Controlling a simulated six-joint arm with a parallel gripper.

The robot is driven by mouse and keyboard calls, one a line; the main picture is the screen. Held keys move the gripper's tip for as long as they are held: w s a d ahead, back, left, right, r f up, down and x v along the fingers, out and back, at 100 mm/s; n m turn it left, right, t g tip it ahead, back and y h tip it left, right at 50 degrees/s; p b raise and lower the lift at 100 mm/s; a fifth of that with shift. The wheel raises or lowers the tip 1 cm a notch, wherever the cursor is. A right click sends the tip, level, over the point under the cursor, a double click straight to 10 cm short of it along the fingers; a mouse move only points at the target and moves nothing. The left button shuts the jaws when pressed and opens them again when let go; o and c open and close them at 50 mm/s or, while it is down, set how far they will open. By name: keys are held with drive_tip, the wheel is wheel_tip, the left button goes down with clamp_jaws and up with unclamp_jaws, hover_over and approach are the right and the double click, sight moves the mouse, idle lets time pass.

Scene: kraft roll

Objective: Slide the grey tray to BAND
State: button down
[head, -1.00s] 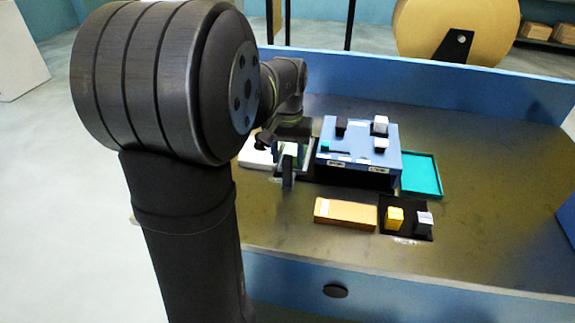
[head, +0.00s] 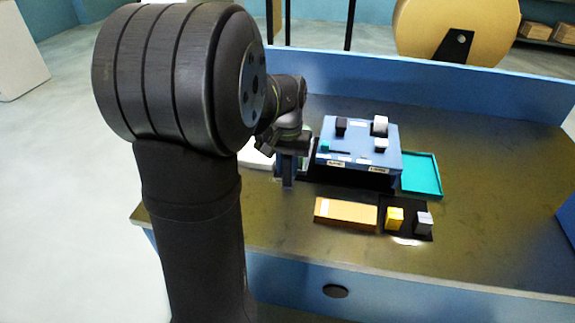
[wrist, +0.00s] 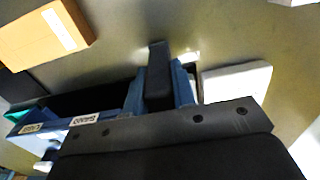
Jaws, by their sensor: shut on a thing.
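My gripper (head: 288,177) is low over the table at the left end of the blue block (head: 385,178). In the wrist view its two blue fingers (wrist: 159,88) are shut on a dark upright handle (wrist: 157,72). The handle's lower end and what it joins are hidden, so I cannot clearly make out a grey tray. The blue block's front carries white labels; one shows near the gripper in the wrist view (wrist: 84,119), but I cannot read them surely. A dark strip (head: 320,176) lies along the block's front foot.
An orange box (head: 345,213) lies in front of the block. Beside it a black mat (head: 408,230) bears a yellow block (head: 394,218) and a grey block (head: 423,222). A teal tray (head: 436,185) is at right. A white flat thing (wrist: 238,80) is beside my gripper.

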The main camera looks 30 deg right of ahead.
drive_tip(key=s+d, duration=0.8)
drive_tip(key=shift+s+d, duration=0.25)
drive_tip(key=c, duration=1.2)
unclamp_jaws()
wheel_tip(320, 180, up, 18)
drive_tip(key=shift+f, duration=0.25)
drive_tip(key=shift+f, duration=0.15)
wheel_tip(320, 180, down, 17)
drive_tip(key=shift+f, duration=0.1)
